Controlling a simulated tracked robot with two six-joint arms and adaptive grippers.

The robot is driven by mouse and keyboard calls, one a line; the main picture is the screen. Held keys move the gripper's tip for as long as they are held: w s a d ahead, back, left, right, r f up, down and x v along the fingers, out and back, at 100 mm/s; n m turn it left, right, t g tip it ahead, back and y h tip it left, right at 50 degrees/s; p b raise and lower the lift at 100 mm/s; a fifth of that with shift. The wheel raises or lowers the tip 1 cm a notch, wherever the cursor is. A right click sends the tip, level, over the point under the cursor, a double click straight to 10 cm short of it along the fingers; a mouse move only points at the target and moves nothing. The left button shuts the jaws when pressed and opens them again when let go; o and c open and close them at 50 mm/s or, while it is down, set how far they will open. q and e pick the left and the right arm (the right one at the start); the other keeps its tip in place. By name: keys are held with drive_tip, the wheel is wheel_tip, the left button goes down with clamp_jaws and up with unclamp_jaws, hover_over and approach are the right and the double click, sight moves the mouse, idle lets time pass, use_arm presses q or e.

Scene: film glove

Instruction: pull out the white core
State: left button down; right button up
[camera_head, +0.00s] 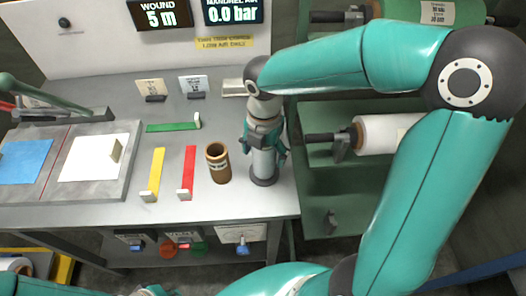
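My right gripper (265,154) points down at the right part of the grey table. Its teal fingers sit on either side of a pale grey-white upright cylinder (264,168), which stands in a dark round base. Whether the fingers press on the cylinder cannot be told. The cylinder's top is hidden by the gripper; it may be the white core, but no label shows. A brown hollow tube (217,163) stands upright just left of it, apart from the gripper. My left gripper is not in view.
A white roll (381,134) lies on a spindle in the green rack at right, partly behind my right arm. Red (187,172), yellow (154,174) and green (172,127) strips lie left of the tube. A board with blue and white sheets (88,158) is at left.

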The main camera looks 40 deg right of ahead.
drive_tip(key=c, duration=0.8)
drive_tip(key=shift+r+p, duration=0.5)
drive_tip(key=shift+c, duration=0.2)
drive_tip(key=shift+r+p, duration=3.75)
drive_tip(key=shift+r, duration=2)
drive_tip(key=shift+r, duration=1.5)
drive_tip(key=shift+c, duration=0.2)
